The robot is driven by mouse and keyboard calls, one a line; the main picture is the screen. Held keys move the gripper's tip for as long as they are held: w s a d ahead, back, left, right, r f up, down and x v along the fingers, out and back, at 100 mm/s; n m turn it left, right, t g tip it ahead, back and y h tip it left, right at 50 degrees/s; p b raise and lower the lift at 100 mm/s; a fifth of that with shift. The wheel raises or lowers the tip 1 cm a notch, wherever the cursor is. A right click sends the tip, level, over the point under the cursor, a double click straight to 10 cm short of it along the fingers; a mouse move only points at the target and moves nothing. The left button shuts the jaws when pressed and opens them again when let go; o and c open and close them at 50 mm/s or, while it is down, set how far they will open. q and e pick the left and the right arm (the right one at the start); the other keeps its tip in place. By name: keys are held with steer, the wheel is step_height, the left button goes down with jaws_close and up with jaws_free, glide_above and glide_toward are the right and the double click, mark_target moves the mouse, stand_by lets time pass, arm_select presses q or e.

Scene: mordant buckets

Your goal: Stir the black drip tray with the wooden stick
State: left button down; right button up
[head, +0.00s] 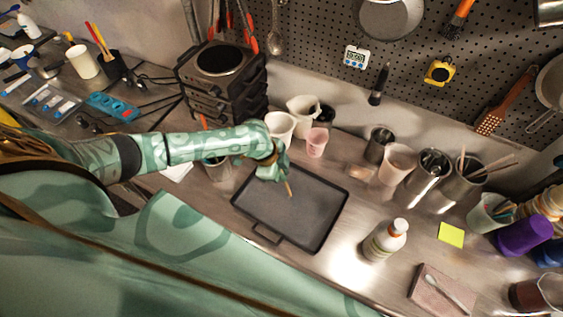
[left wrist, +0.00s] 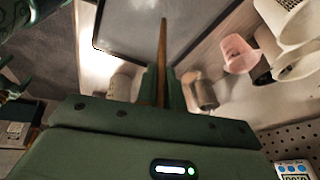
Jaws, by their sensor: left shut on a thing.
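The black drip tray (head: 315,222) lies flat on the metal bench in the middle of the head view, with its handle towards the front. It also shows at the top of the left wrist view (left wrist: 125,50). My left gripper (head: 278,172) is over the tray's far left part. It is shut on the wooden stick (head: 289,189), whose tip points down at the tray. In the left wrist view the stick (left wrist: 162,50) runs up from between the fingers (left wrist: 162,85). I cannot tell whether the tip touches the tray. My right gripper is not in view.
A pink cup (head: 316,143) and white cups (head: 281,128) stand just behind the tray. A white bottle (head: 386,240) stands to its right, near a yellow note (head: 451,235). A stack of black hot plates (head: 222,75) is behind my left arm. Metal containers (head: 428,177) line the back right.

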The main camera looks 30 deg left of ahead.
arm_select(q)
step_height(320, 180, up, 10)
steer(key=shift+r, duration=0.15)
stand_by(0.3)
stand_by(0.4)
